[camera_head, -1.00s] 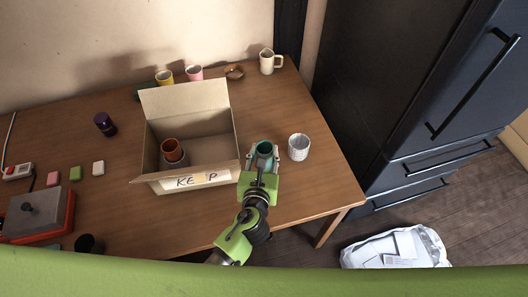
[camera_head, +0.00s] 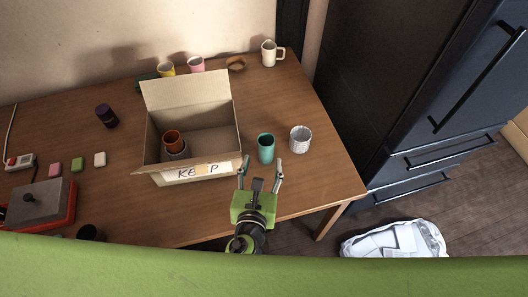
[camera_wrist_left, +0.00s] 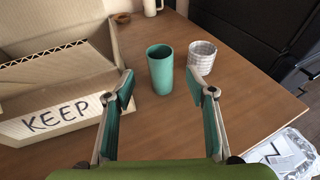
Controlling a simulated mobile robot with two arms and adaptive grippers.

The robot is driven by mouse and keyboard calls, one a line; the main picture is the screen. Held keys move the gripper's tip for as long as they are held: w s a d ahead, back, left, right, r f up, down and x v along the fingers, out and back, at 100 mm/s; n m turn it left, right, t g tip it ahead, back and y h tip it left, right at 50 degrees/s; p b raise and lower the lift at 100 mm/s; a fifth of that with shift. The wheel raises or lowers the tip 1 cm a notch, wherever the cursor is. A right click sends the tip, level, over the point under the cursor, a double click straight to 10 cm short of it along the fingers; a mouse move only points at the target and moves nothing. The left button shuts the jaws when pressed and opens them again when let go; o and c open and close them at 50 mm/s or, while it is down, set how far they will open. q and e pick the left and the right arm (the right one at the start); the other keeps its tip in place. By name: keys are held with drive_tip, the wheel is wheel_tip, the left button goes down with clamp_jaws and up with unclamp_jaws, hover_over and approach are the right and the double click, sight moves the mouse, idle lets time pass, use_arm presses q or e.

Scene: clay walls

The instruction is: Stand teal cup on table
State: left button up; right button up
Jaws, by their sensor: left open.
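The teal cup (camera_head: 265,149) stands upright on the wooden table (camera_head: 310,185), between the cardboard box and a white woven cup. It also shows upright in the left wrist view (camera_wrist_left: 160,70), mouth up. My left gripper (camera_head: 261,166) is open and empty, just on the near side of the cup. In the left wrist view its two fingers (camera_wrist_left: 162,85) are spread wide, with the cup beyond and between their tips, apart from both. My right gripper does not show.
The white woven cup (camera_head: 300,139) is close on the right. Several cups stand along the back. The table's right edge and a dark fridge (camera_head: 400,90) lie beyond.

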use_arm(q)
drive_tip(key=shift+v, duration=1.55)
